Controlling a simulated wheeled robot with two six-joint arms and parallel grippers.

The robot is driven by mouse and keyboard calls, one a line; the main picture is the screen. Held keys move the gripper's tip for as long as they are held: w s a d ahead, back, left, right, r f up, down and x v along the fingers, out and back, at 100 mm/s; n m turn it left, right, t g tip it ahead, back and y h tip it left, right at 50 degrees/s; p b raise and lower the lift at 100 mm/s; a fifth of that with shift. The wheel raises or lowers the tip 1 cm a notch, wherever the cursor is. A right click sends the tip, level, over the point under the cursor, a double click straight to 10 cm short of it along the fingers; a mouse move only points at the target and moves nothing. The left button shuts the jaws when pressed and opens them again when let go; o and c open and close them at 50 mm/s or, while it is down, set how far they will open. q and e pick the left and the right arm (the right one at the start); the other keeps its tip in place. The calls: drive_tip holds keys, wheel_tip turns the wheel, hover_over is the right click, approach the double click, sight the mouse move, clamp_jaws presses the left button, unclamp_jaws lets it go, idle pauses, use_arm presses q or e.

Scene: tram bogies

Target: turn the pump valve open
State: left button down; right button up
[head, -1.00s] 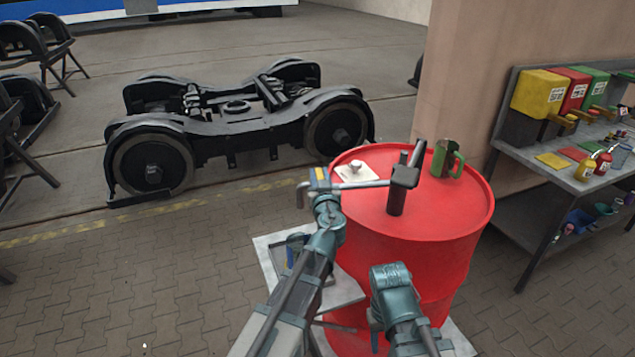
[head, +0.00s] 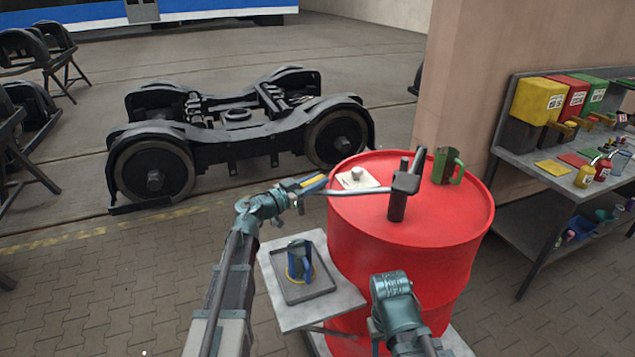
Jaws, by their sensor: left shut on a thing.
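The black hand pump (head: 397,205) stands on the red drum (head: 440,222), its grey spout (head: 358,191) reaching left past the drum's rim. My left gripper (head: 312,184) is at the spout's outer end, shut on the pump valve. The blue and yellow parts there overlap, so the valve's exact angle is hard to tell. A blue jug (head: 303,262) with a yellow ring at its base stands upright in a dark tray (head: 303,296) below the spout. My right arm is low in front of the drum; its fingertips are hidden.
The tray rests on a grey stand (head: 331,309) beside the drum. A green mug (head: 442,166) and a pale plate with a knob (head: 356,177) lie on the drum top. A workbench (head: 520,148) with coloured containers is at right, a bogie (head: 240,120) behind.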

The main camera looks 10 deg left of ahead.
use_arm(q)
drive_tip(key=g+h, duration=0.1)
drive_tip(key=m+h, duration=0.1)
drive_tip(key=m+g, duration=0.1)
drive_tip(key=shift+w+a+g+h, duration=0.25)
drive_tip(key=shift+w+g+h, duration=0.05)
drive_tip(key=shift+h, duration=0.1)
drive_tip(key=shift+m+g+h, duration=0.9)
drive_tip(key=shift+m+g, duration=0.2)
drive_tip(key=shift+s, duration=0.1)
drive_tip(key=c, duration=0.6)
unclamp_jaws()
drive_tip(key=shift+c, duration=0.2)
drive_tip(key=v, duration=1.3)
drive_tip(key=shift+a, duration=0.35)
drive_tip(key=shift+s, duration=0.15)
